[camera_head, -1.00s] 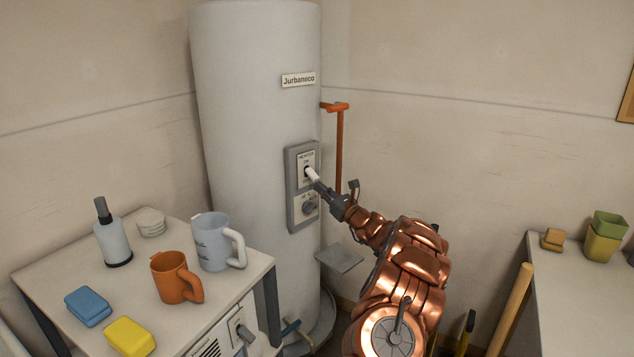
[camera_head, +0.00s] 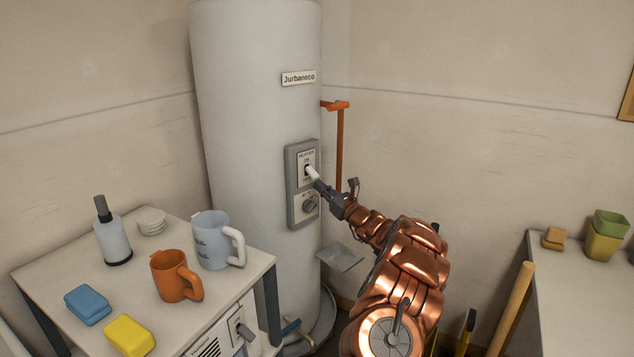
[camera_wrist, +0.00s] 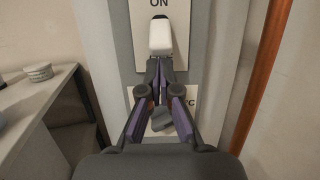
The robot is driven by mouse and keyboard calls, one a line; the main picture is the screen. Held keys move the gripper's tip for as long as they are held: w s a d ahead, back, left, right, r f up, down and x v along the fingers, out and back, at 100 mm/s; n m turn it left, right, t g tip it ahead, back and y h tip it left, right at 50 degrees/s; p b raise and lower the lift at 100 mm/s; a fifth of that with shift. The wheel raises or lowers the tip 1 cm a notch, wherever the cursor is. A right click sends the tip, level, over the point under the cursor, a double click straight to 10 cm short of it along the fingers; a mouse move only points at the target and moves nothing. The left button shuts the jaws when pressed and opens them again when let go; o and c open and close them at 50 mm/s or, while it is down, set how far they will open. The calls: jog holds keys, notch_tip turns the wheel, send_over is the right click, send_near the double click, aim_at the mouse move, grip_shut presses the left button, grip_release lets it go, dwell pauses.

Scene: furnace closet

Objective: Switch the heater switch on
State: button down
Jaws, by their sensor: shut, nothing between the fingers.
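The heater switch (camera_head: 312,172) is a white lever on the upper plate of a grey panel on the water heater (camera_head: 255,120). In the wrist view the white lever (camera_wrist: 160,37) stands just below the word ON. My gripper (camera_head: 318,183) is shut and empty, with its fingertips right at the lower end of the lever. In the wrist view the fingertips (camera_wrist: 160,66) are together directly under the lever; I cannot tell whether they touch it. The fingers hide the lower part of the switch plate.
A grey knob (camera_head: 309,206) sits below the switch, partly behind my fingers in the wrist view. An orange pipe (camera_head: 339,150) runs down right of the heater. A table (camera_head: 50,265) with mugs, a bottle and sponges stands left; a counter (camera_head: 580,290) stands right.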

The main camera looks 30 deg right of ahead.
jog(key=s+d, duration=0.1)
jog(key=s, duration=0.6)
jog(key=shift+d, duration=0.3)
dwell(0.5)
